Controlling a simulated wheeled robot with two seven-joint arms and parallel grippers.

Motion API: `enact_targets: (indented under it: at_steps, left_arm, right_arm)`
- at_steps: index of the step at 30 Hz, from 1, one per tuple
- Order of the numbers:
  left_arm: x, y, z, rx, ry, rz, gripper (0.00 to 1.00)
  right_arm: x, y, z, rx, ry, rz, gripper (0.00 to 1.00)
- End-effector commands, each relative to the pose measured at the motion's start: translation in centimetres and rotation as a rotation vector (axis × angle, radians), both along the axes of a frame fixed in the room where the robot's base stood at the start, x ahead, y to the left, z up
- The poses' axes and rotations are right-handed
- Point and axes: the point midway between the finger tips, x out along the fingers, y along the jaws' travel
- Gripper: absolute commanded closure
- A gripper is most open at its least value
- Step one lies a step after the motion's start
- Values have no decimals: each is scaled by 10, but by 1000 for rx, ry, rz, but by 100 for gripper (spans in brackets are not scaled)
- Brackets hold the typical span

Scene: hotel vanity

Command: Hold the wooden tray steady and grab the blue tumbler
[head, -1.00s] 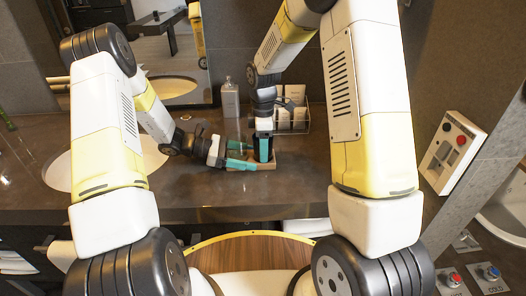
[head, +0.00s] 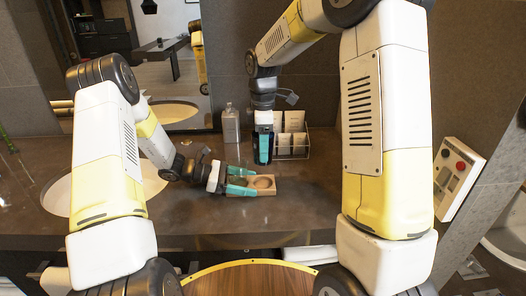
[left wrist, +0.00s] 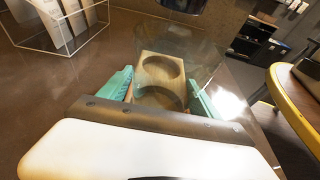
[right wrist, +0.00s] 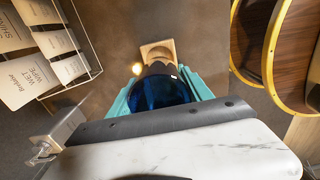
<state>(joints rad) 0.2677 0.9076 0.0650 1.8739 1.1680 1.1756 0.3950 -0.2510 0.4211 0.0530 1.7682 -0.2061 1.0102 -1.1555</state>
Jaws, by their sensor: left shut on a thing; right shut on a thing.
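The wooden tray (head: 266,192) lies on the dark counter; one empty round recess shows in the head view. My left gripper (head: 240,181) is shut on the tray's left end, with teal fingers on both sides of the wood (left wrist: 158,68). A clear, glass-like shape (left wrist: 190,48) shows over the tray in the left wrist view; its outline is faint. My right gripper (head: 263,148) is shut on the blue tumbler (right wrist: 158,92), held upright between its fingers. The tumbler is raised off the tray, behind it in the head view. The tray (right wrist: 158,50) shows beyond it in the right wrist view.
A wire rack with packets (head: 291,136) stands close to the right gripper, at the back wall. A soap bottle (head: 230,123) stands left of it. A sink basin (head: 62,190) is at left. The counter right of the tray is clear.

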Motion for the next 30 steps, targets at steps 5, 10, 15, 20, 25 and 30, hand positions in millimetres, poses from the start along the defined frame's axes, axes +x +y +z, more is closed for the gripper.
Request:
enact_targets:
  at_steps: [5,10,15,20,25,30]
  left_arm:
    - [0,0,0,-1,0,0,10]
    - [0,0,0,0,0,0,2]
    - [0,1,0,0,0,0,2]
    - [2,13,4,1,-3,3,2]
    - [1,46,14,1,-3,5,2]
    - [1,80,24,1,-2,4,2]
  right_arm:
    - [0,0,0,0,0,0,89]
    - [0,0,0,0,0,0,89]
    - [0,0,0,0,0,0,89]
    - [0,0,-1,0,0,0,89]
    - [0,0,-1,0,0,0,89]
    - [0,0,0,0,-1,0,89]
